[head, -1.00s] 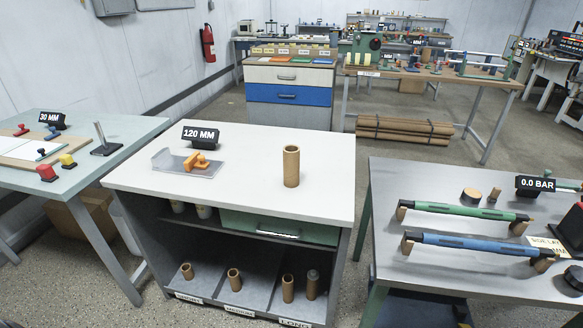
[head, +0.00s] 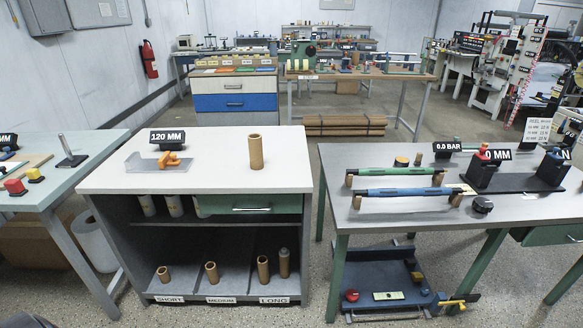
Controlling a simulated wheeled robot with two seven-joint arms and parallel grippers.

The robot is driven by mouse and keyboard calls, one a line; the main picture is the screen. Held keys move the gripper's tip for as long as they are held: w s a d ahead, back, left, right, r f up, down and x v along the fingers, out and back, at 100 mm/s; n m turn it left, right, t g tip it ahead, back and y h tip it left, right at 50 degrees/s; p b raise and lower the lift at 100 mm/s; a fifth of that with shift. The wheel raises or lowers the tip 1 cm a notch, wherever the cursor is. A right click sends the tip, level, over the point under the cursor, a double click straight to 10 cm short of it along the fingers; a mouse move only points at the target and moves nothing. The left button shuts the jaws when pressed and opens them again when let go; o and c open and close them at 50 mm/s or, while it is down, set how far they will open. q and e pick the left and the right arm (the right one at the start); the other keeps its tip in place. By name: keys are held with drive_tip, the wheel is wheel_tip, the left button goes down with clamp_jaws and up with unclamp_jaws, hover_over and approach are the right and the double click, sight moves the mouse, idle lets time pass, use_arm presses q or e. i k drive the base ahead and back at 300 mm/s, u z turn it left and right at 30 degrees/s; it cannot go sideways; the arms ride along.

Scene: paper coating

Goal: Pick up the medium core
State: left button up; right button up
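The medium core (head: 212,273) is a short brown cardboard tube standing upright in the middle bay of the open lower shelf, behind the MEDIUM label (head: 220,299). A shorter core (head: 163,274) stands in the SHORT bay to its left. Two taller tubes stand in the LONG bay to its right: a plain core (head: 262,269) and one with a grey top (head: 284,263). Another brown core (head: 256,152) stands upright on the cabinet's white top. Neither of my grippers is in view.
The white cabinet top (head: 215,180) also carries a 120 MM display (head: 171,137) and a clear tray with an orange tool (head: 168,159). A green drawer (head: 250,205) sits above the shelf. A grey table (head: 420,222) with green and blue bars stands right. Floor in front is clear.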

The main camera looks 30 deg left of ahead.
sight(255, 144)
drive_tip(key=z, duration=0.1)
drive_tip(key=k, duration=0.4)
drive_tip(key=z, duration=0.8)
drive_tip(key=i, duration=1.35)
drive_tip(key=u, duration=0.35)
drive_tip(key=i, duration=0.75)
drive_tip(key=u, duration=1.35)
drive_tip(key=i, duration=0.7)
drive_tip(key=u, duration=0.75)
